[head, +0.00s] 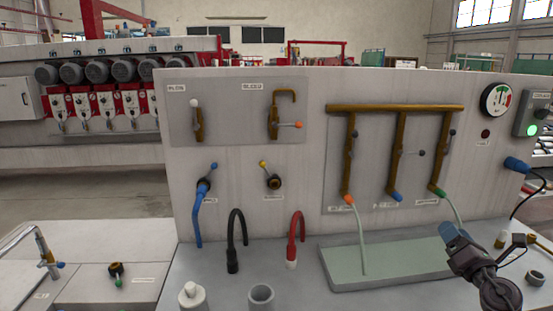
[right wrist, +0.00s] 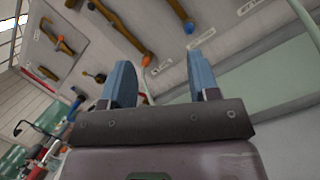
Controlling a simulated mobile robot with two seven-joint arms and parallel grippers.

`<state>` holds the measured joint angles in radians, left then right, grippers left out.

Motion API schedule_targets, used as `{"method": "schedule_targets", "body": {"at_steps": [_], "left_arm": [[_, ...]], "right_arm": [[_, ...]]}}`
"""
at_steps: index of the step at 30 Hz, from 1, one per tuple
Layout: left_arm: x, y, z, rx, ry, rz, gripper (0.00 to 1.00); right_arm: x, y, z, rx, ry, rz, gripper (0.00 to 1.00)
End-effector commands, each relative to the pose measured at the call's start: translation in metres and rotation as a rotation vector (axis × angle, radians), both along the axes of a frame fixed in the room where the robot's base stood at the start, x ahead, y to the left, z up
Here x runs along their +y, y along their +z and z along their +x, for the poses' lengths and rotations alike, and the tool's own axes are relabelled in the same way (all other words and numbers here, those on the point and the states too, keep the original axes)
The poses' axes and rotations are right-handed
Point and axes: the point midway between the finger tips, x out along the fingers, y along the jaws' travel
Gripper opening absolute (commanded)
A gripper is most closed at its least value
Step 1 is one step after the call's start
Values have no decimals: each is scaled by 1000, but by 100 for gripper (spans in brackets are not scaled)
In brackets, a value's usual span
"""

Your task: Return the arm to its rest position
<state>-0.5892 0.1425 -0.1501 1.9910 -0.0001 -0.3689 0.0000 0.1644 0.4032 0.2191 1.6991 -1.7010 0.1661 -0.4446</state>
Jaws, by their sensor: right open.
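My right gripper (head: 455,233) reaches in from the lower right in the head view, above the right part of the green-grey tray (head: 335,286) on the bench. Its blue fingers stand apart with nothing between them in the right wrist view (right wrist: 165,85). It appears close to the green-tipped outlet tube (head: 450,204), but I cannot tell whether it touches it. My left gripper is not in view.
An upright panel (head: 300,185) with brown pipes, valves and a gauge (head: 496,99) stands behind the bench. A blue hose (head: 197,220), black hose (head: 235,240), red hose (head: 296,238), white bottle (head: 192,296) and grey cup (head: 261,297) stand left of the tray.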

Motion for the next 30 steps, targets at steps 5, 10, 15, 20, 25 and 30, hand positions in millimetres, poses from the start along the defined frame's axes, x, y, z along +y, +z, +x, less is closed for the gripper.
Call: {"method": "schedule_targets", "body": {"at_steps": [5, 10, 15, 20, 25, 30], "left_arm": [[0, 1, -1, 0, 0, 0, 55], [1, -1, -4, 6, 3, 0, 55], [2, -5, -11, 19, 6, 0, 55], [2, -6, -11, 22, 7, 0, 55], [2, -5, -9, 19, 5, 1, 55], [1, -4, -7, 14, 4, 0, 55]], "right_arm": [[13, 0, -12, -52, 68, 395, 55], [24, -21, -29, -50, 112, 784, 55], [37, -59, -52, -6, 124, 1176, 55], [55, -106, -80, 66, 94, 1545, 55], [84, -164, -124, 170, 9, 1932, 55], [124, -222, -185, 291, -131, 2279, 55]]}}
